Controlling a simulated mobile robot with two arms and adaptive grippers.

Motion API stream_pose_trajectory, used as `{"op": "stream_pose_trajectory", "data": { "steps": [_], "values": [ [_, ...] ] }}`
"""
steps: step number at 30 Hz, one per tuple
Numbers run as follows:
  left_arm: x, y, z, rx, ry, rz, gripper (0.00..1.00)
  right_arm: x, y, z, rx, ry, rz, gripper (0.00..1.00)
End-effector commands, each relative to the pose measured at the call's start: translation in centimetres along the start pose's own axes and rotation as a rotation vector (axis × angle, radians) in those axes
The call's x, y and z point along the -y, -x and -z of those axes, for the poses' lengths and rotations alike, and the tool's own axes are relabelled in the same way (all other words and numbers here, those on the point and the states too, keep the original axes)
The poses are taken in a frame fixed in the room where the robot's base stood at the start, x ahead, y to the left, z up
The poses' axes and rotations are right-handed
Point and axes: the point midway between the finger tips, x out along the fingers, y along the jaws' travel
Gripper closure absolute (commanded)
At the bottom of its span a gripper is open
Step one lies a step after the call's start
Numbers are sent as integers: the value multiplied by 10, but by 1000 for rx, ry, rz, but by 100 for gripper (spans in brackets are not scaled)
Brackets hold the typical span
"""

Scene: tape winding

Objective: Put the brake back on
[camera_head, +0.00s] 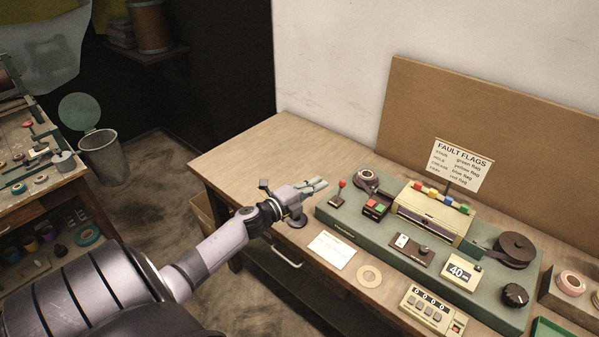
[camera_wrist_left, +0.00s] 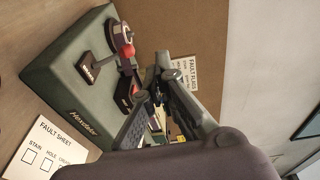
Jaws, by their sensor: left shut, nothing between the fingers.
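The winding machine (camera_head: 344,226) is a long green base on the wooden bench. At its left end stands a small lever on a dark plate, topped by a red knob (camera_head: 342,183); I take this as the brake. The lever leans slightly to the right in the head view. The red knob (camera_wrist_left: 127,51) also shows in the left wrist view, to the left of my fingers. My right gripper is not in view.
A reel of tape (camera_head: 367,180), a red and green button box (camera_head: 376,207) and a cream unit with coloured flags (camera_head: 424,215) sit beside the lever. A fault sheet (camera_head: 332,249) and a tape ring (camera_head: 369,276) lie in front. The bench's left end is mostly clear.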

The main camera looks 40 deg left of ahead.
Motion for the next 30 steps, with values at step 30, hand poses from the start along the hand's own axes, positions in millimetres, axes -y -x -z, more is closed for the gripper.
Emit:
{"op": "stream_pose_trajectory", "data": {
  "steps": [30],
  "values": [
    [30,59,-1,0,-1,0,100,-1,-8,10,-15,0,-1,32]
  ]
}}
